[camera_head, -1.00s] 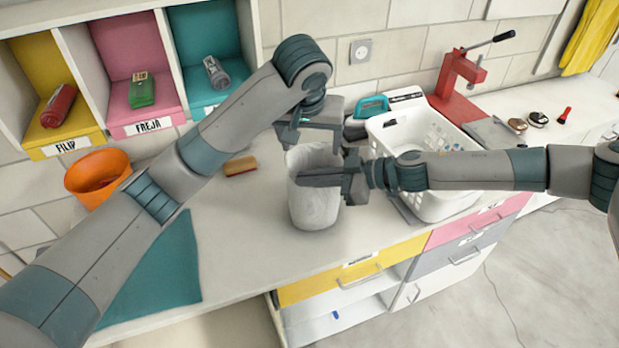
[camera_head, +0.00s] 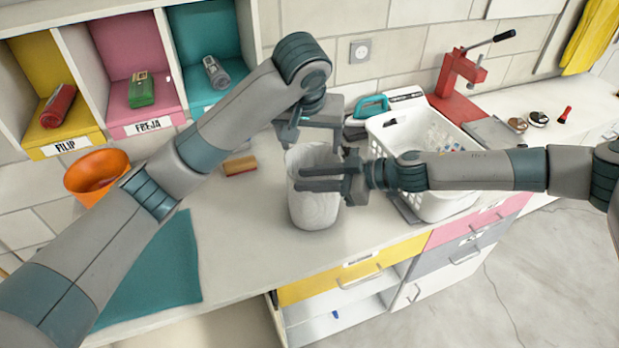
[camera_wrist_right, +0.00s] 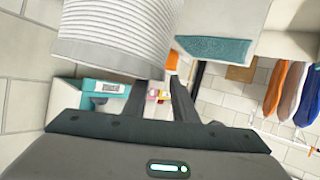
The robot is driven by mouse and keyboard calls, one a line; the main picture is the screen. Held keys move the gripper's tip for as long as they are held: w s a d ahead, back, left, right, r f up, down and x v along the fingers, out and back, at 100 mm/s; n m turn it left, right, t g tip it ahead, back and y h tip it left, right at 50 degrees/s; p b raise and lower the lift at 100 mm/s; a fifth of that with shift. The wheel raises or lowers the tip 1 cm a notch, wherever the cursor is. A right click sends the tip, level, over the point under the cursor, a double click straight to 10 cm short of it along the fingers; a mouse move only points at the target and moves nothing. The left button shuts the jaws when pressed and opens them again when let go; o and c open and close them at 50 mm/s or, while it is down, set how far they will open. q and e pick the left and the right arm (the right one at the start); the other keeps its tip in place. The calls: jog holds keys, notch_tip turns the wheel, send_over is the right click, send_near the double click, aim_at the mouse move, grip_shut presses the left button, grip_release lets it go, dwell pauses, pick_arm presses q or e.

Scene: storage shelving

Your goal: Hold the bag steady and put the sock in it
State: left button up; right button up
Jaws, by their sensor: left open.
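A whitish, tapered, upright bag (camera_head: 314,208) stands on the counter in the head view. Its ribbed side seems to be the pale thing at the top of the right wrist view (camera_wrist_right: 115,35). My left gripper (camera_head: 311,138) is open at the bag's upper rim, its fingers pointing down; I cannot tell whether it touches. My right gripper (camera_head: 298,179) is open, with its two fingers across the near side of the bag. Nothing shows between its fingers in the right wrist view (camera_wrist_right: 160,100). I cannot make out a sock on the counter or in the bag.
A white basket (camera_head: 440,204) stands right of the bag, with pale contents. An orange bowl (camera_head: 97,172), a brush-like block (camera_head: 240,165) and a teal mat (camera_head: 160,275) are to the left. A red press (camera_head: 460,85) stands behind. Coloured cubbies line the back left.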

jog(key=v, duration=1.2)
dwell(0.7)
